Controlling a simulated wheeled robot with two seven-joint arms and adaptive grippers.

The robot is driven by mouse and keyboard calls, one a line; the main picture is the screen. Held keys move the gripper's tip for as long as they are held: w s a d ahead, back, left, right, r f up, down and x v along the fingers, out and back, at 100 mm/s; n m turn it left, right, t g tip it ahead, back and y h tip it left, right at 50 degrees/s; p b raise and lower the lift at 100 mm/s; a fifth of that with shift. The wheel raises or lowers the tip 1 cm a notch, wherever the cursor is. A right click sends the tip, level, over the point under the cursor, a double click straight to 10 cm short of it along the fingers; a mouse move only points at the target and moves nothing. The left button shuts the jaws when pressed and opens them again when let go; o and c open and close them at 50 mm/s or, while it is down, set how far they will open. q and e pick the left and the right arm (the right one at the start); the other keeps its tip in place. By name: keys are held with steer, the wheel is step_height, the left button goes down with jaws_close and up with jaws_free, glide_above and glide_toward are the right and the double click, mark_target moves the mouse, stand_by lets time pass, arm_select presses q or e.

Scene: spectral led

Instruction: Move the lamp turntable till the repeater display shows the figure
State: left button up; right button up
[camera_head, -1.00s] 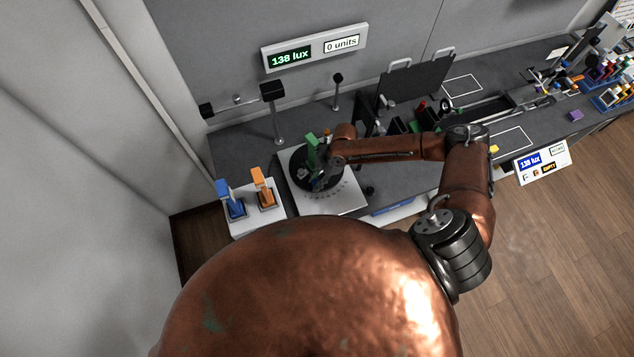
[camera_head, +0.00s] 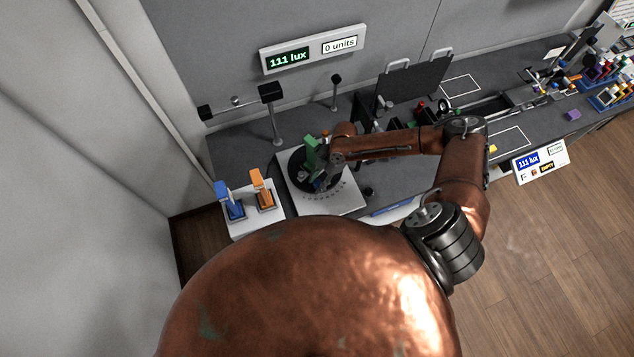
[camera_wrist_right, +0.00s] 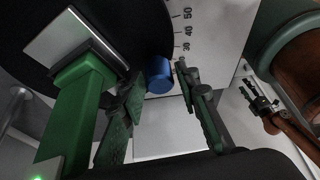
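The lamp turntable is a dark disc (camera_head: 298,178) on a white base plate (camera_head: 345,203), with a green post (camera_head: 310,152) on it. In the right wrist view the disc (camera_wrist_right: 130,25) carries a blue peg (camera_wrist_right: 159,76) at its rim, near scale marks 30 to 50. My right gripper (camera_wrist_right: 158,85) is open, with its fingers on either side of the peg; I cannot tell whether either touches it. The repeater display (camera_head: 540,162) at the table's front edge reads 111 lux. My left gripper (camera_wrist_right: 262,102) shows small at the right of the wrist view, its opening unclear.
A wall display (camera_head: 314,49) reads 111 lux and 0 units. A blue lever (camera_head: 229,200) and an orange lever (camera_head: 262,189) stand left of the turntable. A dark panel (camera_head: 415,82) and racks (camera_head: 610,88) are to the right. A post (camera_head: 275,115) stands behind.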

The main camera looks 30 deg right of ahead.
steer(key=shift+r, duration=0.15)
arm_select(q)
steer(key=shift+s, duration=0.3)
arm_select(e)
steer(key=v, duration=1.1)
steer(key=shift+r, duration=0.35)
steer(key=shift+d, duration=0.1)
